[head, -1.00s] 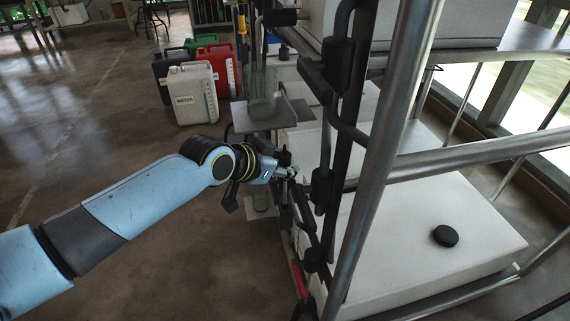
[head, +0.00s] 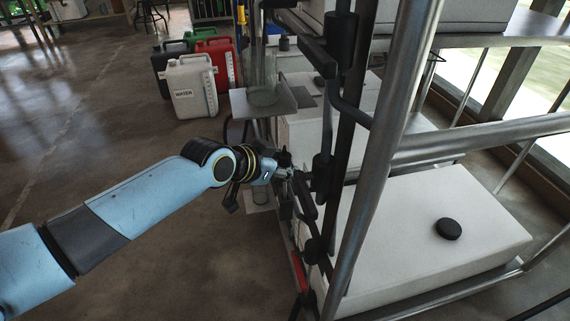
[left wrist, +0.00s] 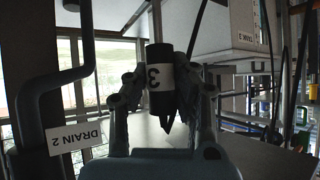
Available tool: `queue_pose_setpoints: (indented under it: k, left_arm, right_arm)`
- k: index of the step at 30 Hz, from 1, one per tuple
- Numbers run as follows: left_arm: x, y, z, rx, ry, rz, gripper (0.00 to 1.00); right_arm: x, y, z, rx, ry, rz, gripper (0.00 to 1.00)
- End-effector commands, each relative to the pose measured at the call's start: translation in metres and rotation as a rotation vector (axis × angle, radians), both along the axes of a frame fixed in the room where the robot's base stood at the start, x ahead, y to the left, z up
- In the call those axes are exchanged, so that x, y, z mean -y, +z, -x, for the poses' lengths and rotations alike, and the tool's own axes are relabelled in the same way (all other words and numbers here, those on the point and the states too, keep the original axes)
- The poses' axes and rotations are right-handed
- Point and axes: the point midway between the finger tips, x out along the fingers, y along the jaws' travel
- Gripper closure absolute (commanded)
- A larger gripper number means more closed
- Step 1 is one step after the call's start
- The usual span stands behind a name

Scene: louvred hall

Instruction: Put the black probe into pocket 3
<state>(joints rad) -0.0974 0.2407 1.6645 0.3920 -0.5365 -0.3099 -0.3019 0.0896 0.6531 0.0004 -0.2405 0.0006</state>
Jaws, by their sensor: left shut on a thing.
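My left gripper (head: 288,173) is shut at the near side of the rack in the head view. A dark upright piece (head: 284,158) shows just above its fingers. In the left wrist view, a black cylinder, the black probe (left wrist: 159,60), stands between the two fingers of the left gripper (left wrist: 158,98), with a narrow pointed end toward the palm. A white band reading 3 shows at the cylinder; I cannot tell whether the band belongs to the probe or to a pocket around it. No separate pocket can be made out. My right gripper is not in view.
Metal rack posts (head: 385,150) and dark pipes stand right beside the gripper. A white block with a black cap (head: 448,229) lies low on the right. A white water can (head: 192,88) stands behind. A DRAIN 2 tag (left wrist: 82,136) hangs nearby. The floor at left is clear.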

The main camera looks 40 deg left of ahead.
Motion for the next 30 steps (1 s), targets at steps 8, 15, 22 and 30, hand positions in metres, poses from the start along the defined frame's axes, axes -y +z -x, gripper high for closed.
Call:
queue_pose_setpoints:
  k: [8, 15, 22, 30]
  left_arm:
    - [0.0, -0.011, 0.0, 0.001, 0.0, 0.0, 1.0]
    - [0.0, -0.02, 0.0, 0.0, 0.0, 0.0, 1.0]
    - [0.0, -0.028, 0.0, 0.0, 0.0, 0.0, 1.0]
    - [0.0, -0.037, 0.0, 0.0, 0.0, 0.0, 1.0]
  right_arm:
    - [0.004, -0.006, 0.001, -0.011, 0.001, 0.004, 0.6]
    - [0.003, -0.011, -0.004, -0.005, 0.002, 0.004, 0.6]
    - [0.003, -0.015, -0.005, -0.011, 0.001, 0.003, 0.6]
    - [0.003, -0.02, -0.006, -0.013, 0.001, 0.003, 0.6]
